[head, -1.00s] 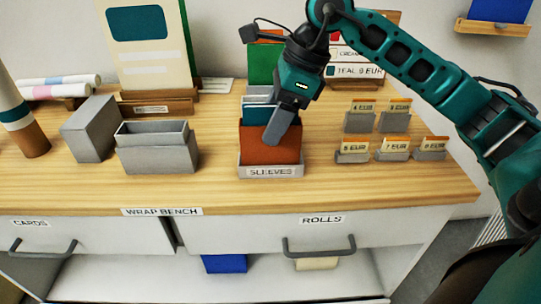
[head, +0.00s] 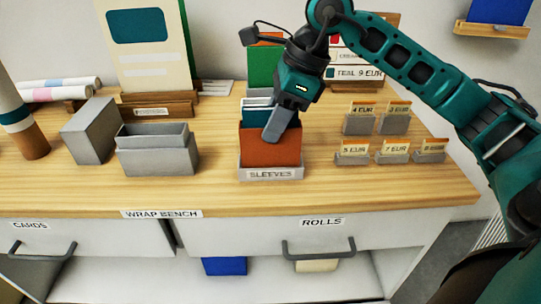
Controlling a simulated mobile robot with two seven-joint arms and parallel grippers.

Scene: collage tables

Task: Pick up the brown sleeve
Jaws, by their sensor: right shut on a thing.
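The brown sleeve (head: 258,146) is a flat rust-brown piece standing upright at the front of the grey holder labelled SLEEVES (head: 272,174). My right gripper (head: 274,127) comes down from above and is shut on the sleeve's upper edge. One finger shows across the sleeve's front; the other is hidden behind it. The sleeve's lower edge still meets the holder's front lip in this view. Teal and pale sleeves (head: 257,110) stand behind it in the holder. My left gripper is not in view.
A grey open box (head: 158,160) and a grey block (head: 89,130) stand to the left. Several small price-card stands (head: 393,157) are close on the right. A green board (head: 262,66) stands behind the holder. Bare wood (head: 215,135) lies between the open box and the holder.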

